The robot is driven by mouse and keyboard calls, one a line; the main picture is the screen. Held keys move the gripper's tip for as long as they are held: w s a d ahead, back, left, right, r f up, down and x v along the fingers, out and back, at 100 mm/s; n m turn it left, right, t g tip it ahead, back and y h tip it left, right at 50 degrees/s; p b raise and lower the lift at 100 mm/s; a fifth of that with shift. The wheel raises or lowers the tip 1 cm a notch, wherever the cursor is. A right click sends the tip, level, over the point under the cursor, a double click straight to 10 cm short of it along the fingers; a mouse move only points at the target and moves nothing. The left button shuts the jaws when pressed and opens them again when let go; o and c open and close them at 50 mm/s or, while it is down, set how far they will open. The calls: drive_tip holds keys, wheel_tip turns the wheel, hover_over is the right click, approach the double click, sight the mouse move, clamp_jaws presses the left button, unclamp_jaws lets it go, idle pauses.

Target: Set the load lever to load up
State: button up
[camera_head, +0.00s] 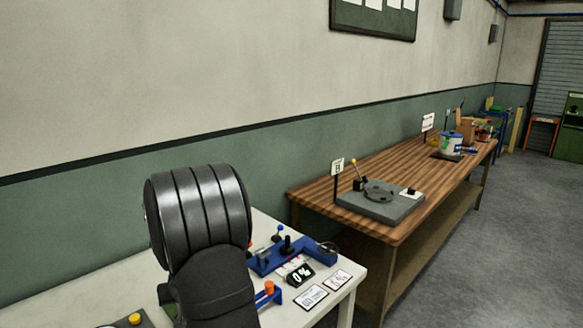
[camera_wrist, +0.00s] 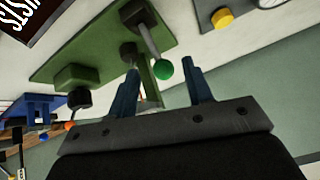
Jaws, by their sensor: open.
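My gripper (camera_wrist: 162,77) is open, its two blue fingers apart at the lower middle of the wrist view. A lever with a grey shaft and green ball knob (camera_wrist: 162,68) shows between the fingertips. It stands on a green base plate (camera_wrist: 85,42). I see no gap closed on the knob, and cannot tell if it is touched. A second, black knob (camera_wrist: 78,97) is on the same base, left of the fingers. No label shows which one is the load lever. In the head view my arm hides the gripper and most of this base.
A yellow button (camera_wrist: 222,18) on a grey box is near the green base. A wooden bench (camera_head: 335,185) is beyond.

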drive_tip(key=shift+r, duration=0.1)
drive_tip(key=v, duration=1.7)
drive_tip(key=x, duration=1.7)
drive_tip(key=shift+f, duration=0.3)
drive_tip(key=shift+w+a+g, duration=0.25)
drive_tip(key=shift+a+g, duration=0.05)
drive_tip(key=shift+a, duration=0.15)
drive_tip(key=shift+h, duration=0.3)
drive_tip(key=shift+w, duration=0.15)
drive_tip(key=shift+w+a+g+h, duration=0.35)
drive_tip(key=shift+w+g+h, duration=0.1)
drive_tip(key=shift+g+h, duration=0.25)
drive_tip(key=v, duration=0.9)
drive_tip(key=shift+r, duration=0.15)
drive_tip(key=shift+s+d, duration=0.1)
drive_tip(key=shift+c, duration=0.5)
